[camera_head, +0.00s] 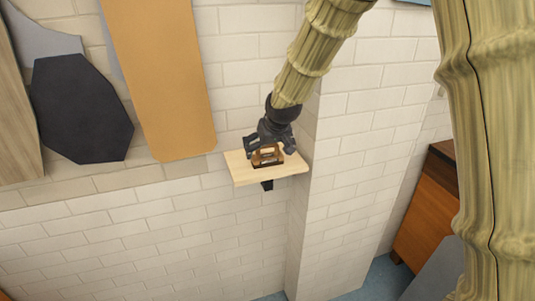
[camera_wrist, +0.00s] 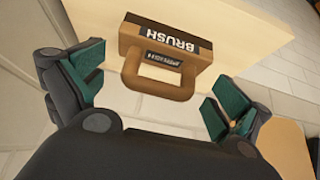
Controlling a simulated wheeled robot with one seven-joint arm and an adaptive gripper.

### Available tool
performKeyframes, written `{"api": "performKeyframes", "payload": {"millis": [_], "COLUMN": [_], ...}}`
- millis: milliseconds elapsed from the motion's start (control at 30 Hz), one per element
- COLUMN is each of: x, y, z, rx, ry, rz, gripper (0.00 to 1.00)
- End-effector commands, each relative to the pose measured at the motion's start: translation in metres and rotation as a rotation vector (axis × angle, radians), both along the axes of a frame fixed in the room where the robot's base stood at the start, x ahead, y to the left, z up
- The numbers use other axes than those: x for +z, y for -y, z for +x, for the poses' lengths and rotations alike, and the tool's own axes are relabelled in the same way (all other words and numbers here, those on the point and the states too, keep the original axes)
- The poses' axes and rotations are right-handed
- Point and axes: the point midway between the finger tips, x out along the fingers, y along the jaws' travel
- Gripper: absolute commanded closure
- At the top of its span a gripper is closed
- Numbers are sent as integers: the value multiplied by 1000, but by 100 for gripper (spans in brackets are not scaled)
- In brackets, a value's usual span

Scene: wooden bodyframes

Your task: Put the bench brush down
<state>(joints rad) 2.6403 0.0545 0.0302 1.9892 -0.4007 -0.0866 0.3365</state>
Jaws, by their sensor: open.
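The bench brush (camera_head: 266,155) is a brown block with a loop handle. It rests on a small light wooden wall shelf (camera_head: 248,178). In the wrist view the brush (camera_wrist: 165,55) shows a dark label reading "BRUSH", with its handle toward me. My gripper (camera_head: 267,147) is right at the brush, above the shelf. In the wrist view its green-padded fingers (camera_wrist: 160,92) are spread wide on both sides of the handle, with clear gaps and no contact seen. The bristles are hidden.
The shelf hangs on a white brick wall (camera_head: 120,230), close to a projecting wall corner on the right. An orange board (camera_head: 160,75) and a dark panel (camera_head: 80,108) are on the wall at left. A wooden cabinet (camera_head: 425,215) stands at the right.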

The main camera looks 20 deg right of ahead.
Motion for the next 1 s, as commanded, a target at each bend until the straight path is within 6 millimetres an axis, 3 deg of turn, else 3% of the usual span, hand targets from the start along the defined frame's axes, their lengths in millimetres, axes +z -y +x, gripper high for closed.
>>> {"api": "performKeyframes", "payload": {"millis": [600, 1000], "x": [56, 64], "y": [-1, -1], "z": [-39, -44], "rx": [-1, 0], "ry": [0, -1], "rz": [1, 0], "gripper": [0, 0]}}
